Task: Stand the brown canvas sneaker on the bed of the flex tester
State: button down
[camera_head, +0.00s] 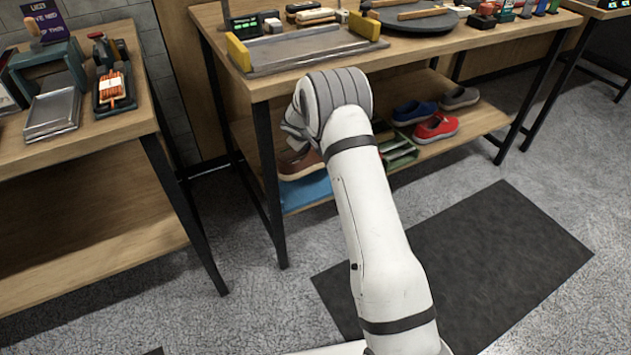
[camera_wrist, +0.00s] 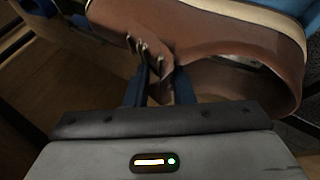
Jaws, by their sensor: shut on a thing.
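The brown canvas sneaker (camera_wrist: 225,38) fills the upper part of the wrist view, its pale sole edge along the top and its opening at the lower right. My gripper (camera_wrist: 163,85) is shut on the sneaker's upper near the laces and opening. In the head view, part of the brown sneaker (camera_head: 300,163) shows left of my arm, above a blue mat at the lower shelf. My gripper is hidden there behind my wrist. A flat metal bed with yellow end blocks, which looks like the flex tester (camera_head: 305,50), stands on the tabletop above.
Blue (camera_head: 414,113), red (camera_head: 436,128) and grey (camera_head: 459,98) sneakers stand on the lower shelf to the right, near a green rack (camera_head: 398,152). The tabletop's front edge (camera_head: 440,50) overhangs the shelf. A black table leg (camera_head: 268,180) stands left of the sneaker. Another bench (camera_head: 75,150) is at left.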

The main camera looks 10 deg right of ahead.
aim_at(311, 164)
jog(key=shift+w+f+b, duration=0.1)
jog(key=shift+f+b, duration=0.15)
jog(key=shift+b, duration=0.35)
jog(key=shift+d+m+b, duration=0.15)
jog(key=shift+m+b, duration=0.35)
jog(key=shift+b, duration=0.4)
jog(key=shift+f, duration=0.15)
notch_tip(311, 164, down, 9)
jog(key=b, duration=0.4)
jog(key=shift+f, duration=0.1)
jog(key=shift+f+b, duration=0.2)
jog(key=shift+b, duration=0.25)
jog(key=c, duration=1.2)
grip_release()
jog(key=shift+s, duration=0.2)
jog(key=shift+c, duration=0.2)
